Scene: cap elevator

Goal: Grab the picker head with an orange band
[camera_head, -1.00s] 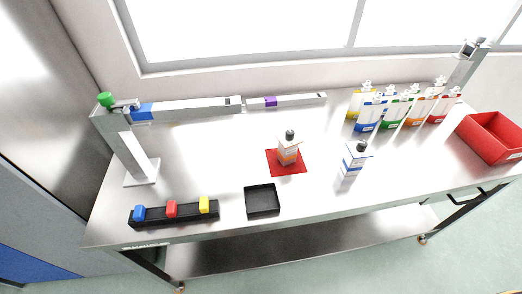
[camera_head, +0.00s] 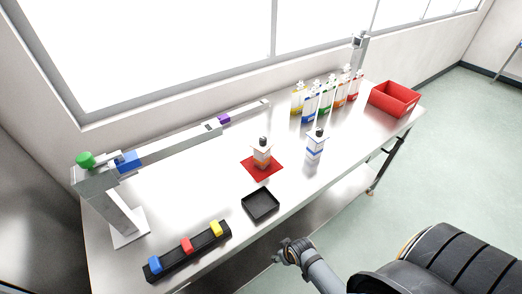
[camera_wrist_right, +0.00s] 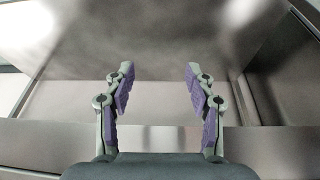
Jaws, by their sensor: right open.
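Several white bottle-like pieces with coloured bands stand in a row at the back right of the table. One of them has an orange band (camera_head: 341,95), between the green and red ones. A white bottle with an orange band and black cap (camera_head: 262,158) stands upright on a red square mat (camera_head: 252,173) mid-table. I cannot tell from the shapes which is the picker head. My right gripper (camera_head: 287,252) is in front of the table's front edge, well apart from both. In the right wrist view its purple-padded fingers (camera_wrist_right: 158,72) are open and empty. My left gripper is out of view.
A black tray (camera_head: 261,204) and a black rack (camera_head: 190,250) with blue, red and yellow blocks lie near the front edge. A red bin (camera_head: 394,98) is far right. A grey beam mechanism (camera_head: 170,146) runs along the back.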

